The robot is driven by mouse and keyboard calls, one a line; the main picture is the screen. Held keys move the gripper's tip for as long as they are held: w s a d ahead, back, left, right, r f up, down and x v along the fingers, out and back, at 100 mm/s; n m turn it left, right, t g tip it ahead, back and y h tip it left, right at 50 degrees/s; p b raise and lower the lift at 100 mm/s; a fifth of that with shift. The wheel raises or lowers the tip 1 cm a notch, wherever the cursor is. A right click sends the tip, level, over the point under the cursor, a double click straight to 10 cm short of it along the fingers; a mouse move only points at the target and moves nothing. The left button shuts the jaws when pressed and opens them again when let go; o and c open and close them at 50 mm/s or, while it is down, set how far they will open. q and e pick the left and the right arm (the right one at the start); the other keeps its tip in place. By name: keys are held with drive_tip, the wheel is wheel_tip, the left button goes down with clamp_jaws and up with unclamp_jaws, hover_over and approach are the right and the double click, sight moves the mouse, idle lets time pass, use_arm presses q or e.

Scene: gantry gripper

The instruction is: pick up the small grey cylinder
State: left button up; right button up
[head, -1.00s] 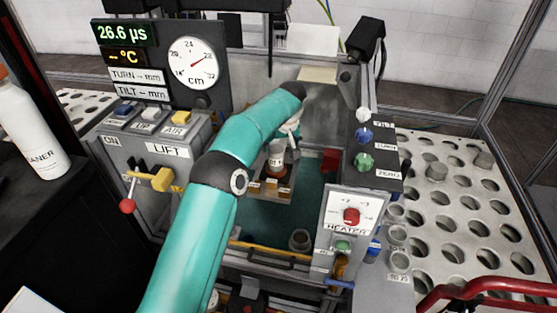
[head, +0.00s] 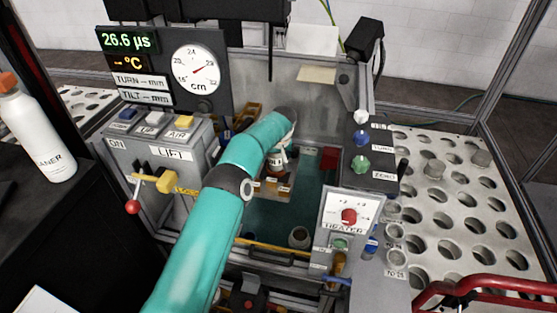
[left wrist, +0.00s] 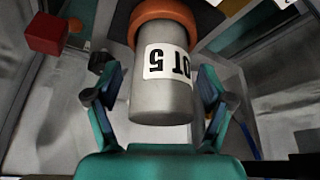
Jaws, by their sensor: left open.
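The small grey cylinder (left wrist: 162,85) has a white label, upside down in the left wrist view, reading in part "OT 5". Its far end sits in an orange ring (left wrist: 165,20). My left gripper (left wrist: 158,100) is open, with one finger on each side of the cylinder and visible gaps between. In the head view the cylinder (head: 276,160) shows only partly below the end of my teal left arm, inside the teal-floored bay. My fingers are mostly hidden there. My right gripper is not in view.
A red block (head: 329,158) is right of the cylinder. The heater panel (head: 345,215) and lift box (head: 165,155) flank the bay. A perforated rack (head: 455,215) stands at right.

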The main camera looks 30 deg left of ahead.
use_arm(q)
drive_tip(key=c, duration=1)
drive_tip(key=shift+w, duration=0.1)
drive_tip(key=shift+c, duration=0.9)
drive_tip(key=shift+r, duration=0.2)
